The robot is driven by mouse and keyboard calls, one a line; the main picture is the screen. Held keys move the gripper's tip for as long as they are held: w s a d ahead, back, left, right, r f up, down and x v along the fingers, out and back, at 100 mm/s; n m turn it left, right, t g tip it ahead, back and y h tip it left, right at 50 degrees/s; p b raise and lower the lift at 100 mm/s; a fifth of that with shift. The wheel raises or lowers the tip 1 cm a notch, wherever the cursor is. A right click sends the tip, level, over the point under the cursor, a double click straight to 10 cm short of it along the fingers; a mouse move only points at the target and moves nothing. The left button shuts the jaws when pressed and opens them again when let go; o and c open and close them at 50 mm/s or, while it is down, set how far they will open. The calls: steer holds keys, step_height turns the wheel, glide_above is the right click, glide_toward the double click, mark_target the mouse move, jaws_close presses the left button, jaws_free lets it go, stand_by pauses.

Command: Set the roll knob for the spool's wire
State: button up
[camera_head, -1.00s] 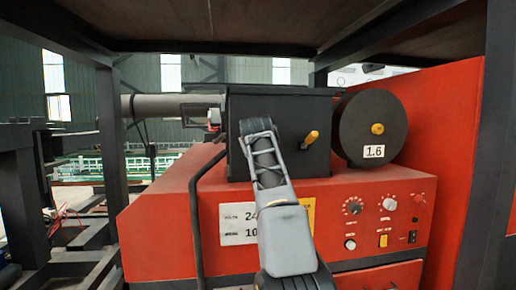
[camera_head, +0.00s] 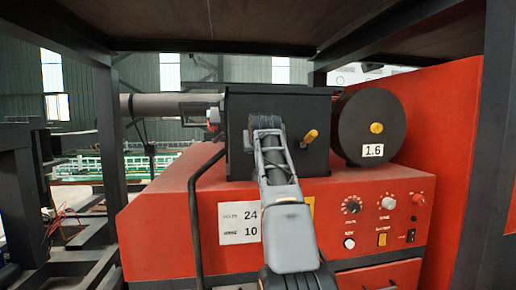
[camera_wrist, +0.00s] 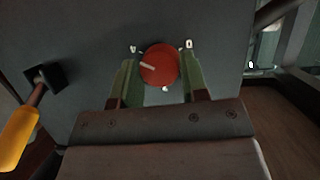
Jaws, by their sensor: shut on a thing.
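The round red roll knob (camera_wrist: 161,66) has a white pointer line aimed left and slightly up in the wrist view. Small white marks stand around it, too blurred to read surely. My gripper (camera_wrist: 159,63) is shut on this knob, one green-grey finger on each side. In the head view my arm hides the knob and my fingers, in front of the dark box (camera_head: 235,135). The black wire spool (camera_head: 352,118) at the right of the box carries a white label (camera_head: 372,150) reading 1.6 and has a yellow hub.
A yellow-handled lever (camera_head: 310,136) sticks out of the dark box; it also shows at the left of the wrist view (camera_wrist: 18,137). The red machine (camera_head: 165,230) has small knobs and a white plate (camera_head: 239,222) reading 24 and 10. Dark frame posts stand at both sides.

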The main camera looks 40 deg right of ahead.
steer(key=o, duration=0.9)
steer(key=shift+s, duration=0.1)
steer(key=b+v, duration=0.2)
steer(key=v, duration=1.1)
steer(key=shift+s+a+r, duration=0.15)
steer(key=shift+a+r, duration=0.05)
steer(key=shift+r, duration=0.05)
